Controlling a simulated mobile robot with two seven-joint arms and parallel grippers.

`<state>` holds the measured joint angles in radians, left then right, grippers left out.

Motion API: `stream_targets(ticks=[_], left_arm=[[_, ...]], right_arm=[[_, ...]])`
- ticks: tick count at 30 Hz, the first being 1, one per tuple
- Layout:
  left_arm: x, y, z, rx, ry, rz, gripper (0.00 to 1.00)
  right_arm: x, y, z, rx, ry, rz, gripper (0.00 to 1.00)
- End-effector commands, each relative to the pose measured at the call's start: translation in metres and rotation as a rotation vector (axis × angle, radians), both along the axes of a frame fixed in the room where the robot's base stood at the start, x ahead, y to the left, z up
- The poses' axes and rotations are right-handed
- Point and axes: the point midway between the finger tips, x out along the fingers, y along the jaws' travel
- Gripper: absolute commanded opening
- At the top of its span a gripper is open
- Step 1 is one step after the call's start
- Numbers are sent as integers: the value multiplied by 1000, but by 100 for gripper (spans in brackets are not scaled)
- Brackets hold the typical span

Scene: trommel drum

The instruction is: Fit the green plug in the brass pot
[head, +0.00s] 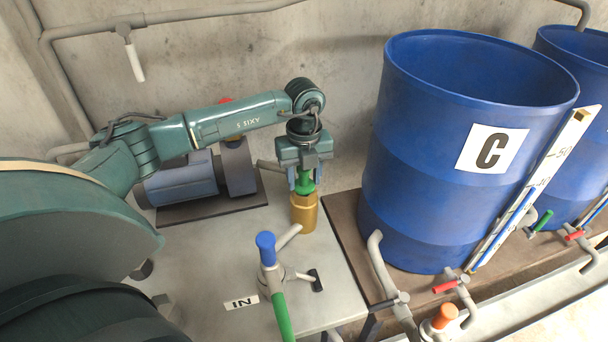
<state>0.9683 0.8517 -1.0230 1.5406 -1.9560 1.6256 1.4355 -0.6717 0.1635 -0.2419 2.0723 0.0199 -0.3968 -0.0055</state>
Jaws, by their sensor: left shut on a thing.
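The brass pot (303,214) stands upright on the grey table, right of the middle of the tabletop. The green plug (305,184) is at the pot's mouth, upright, between the fingers of my left gripper (305,182). My left gripper points down and is shut on the plug, directly above the pot. The plug's lower end is hidden at the pot's rim, so I cannot tell how deep it sits. My right gripper is not in view.
A blue-grey motor (180,183) stands behind my left arm. A blue-capped pipe fitting (266,250) with a green hose rises in front of the pot. A large blue drum (415,150) marked C stands to the right. An IN label (241,303) lies on the table.

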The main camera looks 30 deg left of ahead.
Motion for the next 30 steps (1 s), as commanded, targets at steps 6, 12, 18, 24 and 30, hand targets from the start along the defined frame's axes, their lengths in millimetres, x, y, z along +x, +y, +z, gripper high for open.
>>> stream_targets(ticks=[6, 12, 18, 24, 30], left_arm=[[0, 0, -3, 0, 0, 0, 20], [0, 0, -3, 0, 0, 0, 52], [0, 0, -3, 0, 0, 0, 68], [0, 0, -3, 0, 0, 0, 69], [0, 0, -3, 0, 0, 0, 69]], right_arm=[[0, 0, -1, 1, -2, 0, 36], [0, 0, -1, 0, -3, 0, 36], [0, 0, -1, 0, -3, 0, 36], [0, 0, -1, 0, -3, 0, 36], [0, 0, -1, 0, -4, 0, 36]])
